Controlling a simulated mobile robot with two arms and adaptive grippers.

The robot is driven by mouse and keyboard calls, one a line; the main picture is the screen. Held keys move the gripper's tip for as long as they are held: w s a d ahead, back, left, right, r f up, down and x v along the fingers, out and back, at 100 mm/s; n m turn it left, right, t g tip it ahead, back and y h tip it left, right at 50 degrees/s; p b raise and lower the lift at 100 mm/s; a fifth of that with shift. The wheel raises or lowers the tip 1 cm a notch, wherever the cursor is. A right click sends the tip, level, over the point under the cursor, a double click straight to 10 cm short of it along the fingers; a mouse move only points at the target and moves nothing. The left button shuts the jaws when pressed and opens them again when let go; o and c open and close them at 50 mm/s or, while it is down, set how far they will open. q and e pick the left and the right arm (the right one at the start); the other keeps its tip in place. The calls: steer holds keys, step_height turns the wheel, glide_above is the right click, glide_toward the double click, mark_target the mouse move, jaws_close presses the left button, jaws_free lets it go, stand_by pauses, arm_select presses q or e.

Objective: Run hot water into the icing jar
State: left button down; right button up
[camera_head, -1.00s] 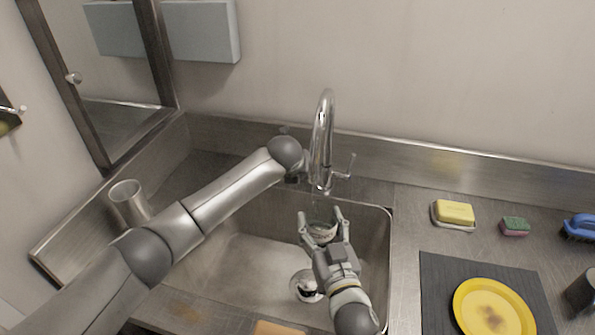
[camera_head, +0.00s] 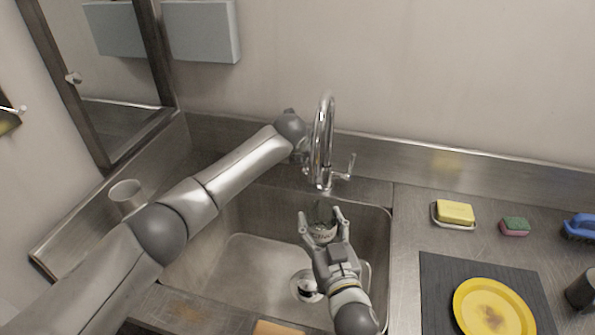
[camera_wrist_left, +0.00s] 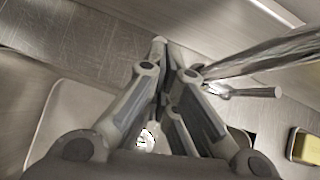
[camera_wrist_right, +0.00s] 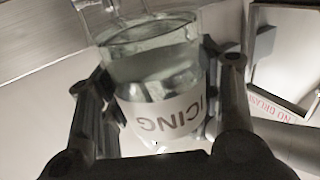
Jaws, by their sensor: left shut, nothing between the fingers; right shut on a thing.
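The clear glass icing jar (camera_wrist_right: 160,85), with a white ICING label, is upside down in lettering in the right wrist view. My right gripper (camera_head: 322,222) is shut on the jar and holds it over the sink, below the tap. The jar (camera_head: 322,233) shows small between the fingers in the head view. I cannot tell whether water is running. The chrome tap (camera_head: 322,140) has a side lever (camera_head: 345,172) on its right. My left gripper (camera_wrist_left: 165,65) is shut and empty, close beside the tap; its lever (camera_wrist_left: 250,92) shows just past the fingers. The head view mostly hides the left fingers behind the tap.
The steel sink (camera_head: 245,255) has a drain (camera_head: 306,285). A yellow soap bar (camera_head: 455,212), a sponge (camera_head: 515,226), a blue brush (camera_head: 580,226) and a yellow plate (camera_head: 492,308) on a dark mat (camera_head: 435,265) are at right.

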arm_select(q)
steer(key=shift+w+r, duration=0.15)
steer(key=shift+w, duration=0.1)
stand_by(0.4)
step_height(320, 180, up, 15)
steer(key=w+n+t, duration=0.2)
steer(key=t, duration=0.2)
steer(key=s+a+f+n+t+h, duration=0.1)
steer(key=s+a+f+n+h, duration=0.15)
steer(key=s+f+n, duration=0.45)
steer(key=s+a+f+n+h, duration=0.2)
steer(key=s+a+f+n, duration=0.15)
steer(key=s+f, duration=0.5)
steer(key=r+x, duration=0.1)
steer(key=x, duration=1.3)
steer(key=shift+w+d+r+n, duration=0.35)
steer(key=shift+d+n, duration=0.1)
steer(key=shift+d, duration=0.05)
